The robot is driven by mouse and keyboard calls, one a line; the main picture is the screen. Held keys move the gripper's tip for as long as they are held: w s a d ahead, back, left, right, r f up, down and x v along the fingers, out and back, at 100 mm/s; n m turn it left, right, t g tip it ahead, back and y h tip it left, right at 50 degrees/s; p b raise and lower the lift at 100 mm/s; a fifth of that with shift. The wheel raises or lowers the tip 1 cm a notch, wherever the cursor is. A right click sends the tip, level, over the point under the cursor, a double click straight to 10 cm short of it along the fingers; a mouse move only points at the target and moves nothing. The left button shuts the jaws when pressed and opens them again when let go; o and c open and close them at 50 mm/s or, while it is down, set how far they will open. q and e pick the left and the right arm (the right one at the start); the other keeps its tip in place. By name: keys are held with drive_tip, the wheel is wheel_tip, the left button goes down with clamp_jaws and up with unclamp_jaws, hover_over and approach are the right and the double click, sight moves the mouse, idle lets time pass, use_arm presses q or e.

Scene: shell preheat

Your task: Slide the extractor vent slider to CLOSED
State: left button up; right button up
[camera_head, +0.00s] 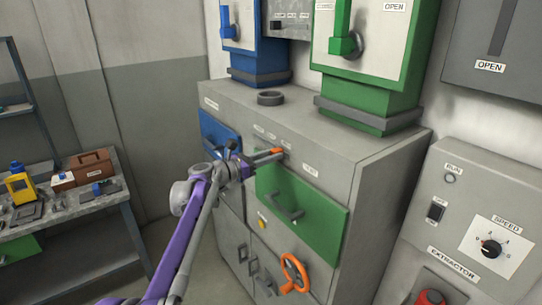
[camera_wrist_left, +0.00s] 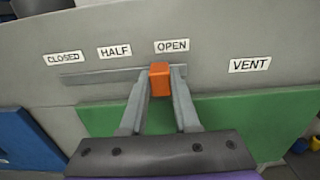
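The vent slider's orange knob (camera_wrist_left: 160,80) is at the right end of its grey track (camera_wrist_left: 100,77), below the OPEN label (camera_wrist_left: 172,46). The HALF label (camera_wrist_left: 115,52) and CLOSED label (camera_wrist_left: 63,59) are further left along the track. My left gripper (camera_wrist_left: 161,88) has one finger on each side of the knob, and both fingers appear to press against it. In the head view the orange knob (camera_head: 277,151) shows at the tip of my left gripper (camera_head: 268,157), on the cabinet front. My right gripper is not in view.
A VENT label (camera_wrist_left: 250,65) is right of the slider. The green drawer (camera_head: 300,215) with a dark handle is just below, and a blue drawer (camera_head: 218,135) is to the left. An orange handwheel (camera_head: 293,272) is lower down. The extractor panel (camera_head: 478,215) stands right.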

use_arm(q)
clamp_jaws()
idle(1.0)
